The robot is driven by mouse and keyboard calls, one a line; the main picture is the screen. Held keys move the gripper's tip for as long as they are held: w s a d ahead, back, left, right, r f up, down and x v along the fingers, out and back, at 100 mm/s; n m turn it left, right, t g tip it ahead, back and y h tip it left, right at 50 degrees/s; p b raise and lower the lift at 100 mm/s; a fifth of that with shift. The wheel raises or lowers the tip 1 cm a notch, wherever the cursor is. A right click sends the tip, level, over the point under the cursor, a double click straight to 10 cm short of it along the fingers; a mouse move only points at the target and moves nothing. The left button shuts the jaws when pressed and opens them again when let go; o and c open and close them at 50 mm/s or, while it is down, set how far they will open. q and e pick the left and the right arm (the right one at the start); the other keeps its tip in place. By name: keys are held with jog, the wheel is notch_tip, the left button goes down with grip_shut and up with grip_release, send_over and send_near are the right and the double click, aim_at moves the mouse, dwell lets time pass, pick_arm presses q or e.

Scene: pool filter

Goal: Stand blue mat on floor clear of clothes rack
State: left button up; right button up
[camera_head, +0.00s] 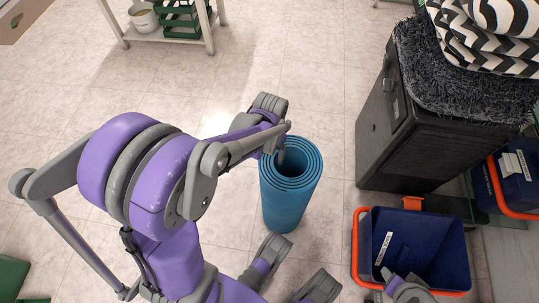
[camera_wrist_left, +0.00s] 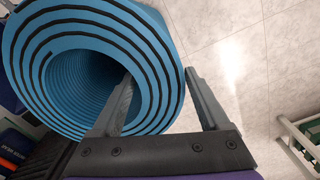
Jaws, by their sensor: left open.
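The rolled blue mat (camera_head: 287,203) stands upright on the tiled floor, near the middle of the head view. Its spiral top end faces up around a dark central hole. My left gripper (camera_head: 280,142) is at the top rim of the mat, on its far left side. In the left wrist view, the mat (camera_wrist_left: 35,52) fills the upper left. The open left gripper (camera_wrist_left: 158,88) has one finger over the rolled end by the hole and the other outside the roll. Contact is unclear. No clothes rack is recognisable.
A dark cabinet (camera_head: 385,128) with a shaggy grey cushion (camera_head: 455,88) and patterned cushions stands right of the mat. A blue crate with an orange rim (camera_head: 415,232) is in front of it. A white shelf (camera_head: 170,38) stands at the back. Floor left and behind the mat is clear.

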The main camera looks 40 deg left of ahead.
pick_arm(q)
notch_tip(320, 180, up, 8)
jog(key=shift+r+p, duration=0.2)
jog(key=shift+p, duration=0.95)
jog(key=shift+r, duration=0.3)
jog(key=shift+s+d+r, duration=0.2)
jog(key=shift+d+r, duration=0.05)
jog(key=s+d+r+m+t, duration=0.1)
jog(key=s+d+t, duration=0.3)
jog(key=s+d, duration=0.5)
jog(key=shift+s+d+r+m+t, duration=0.3)
jog(key=shift+s+d+r+m, duration=0.1)
jog(key=shift+s+r, duration=0.2)
pick_arm(e)
jog(key=r, duration=0.3)
jog(key=shift+s+r, duration=0.2)
jog(key=shift+r, duration=0.15)
pick_arm(q)
jog(key=shift+w, duration=0.1)
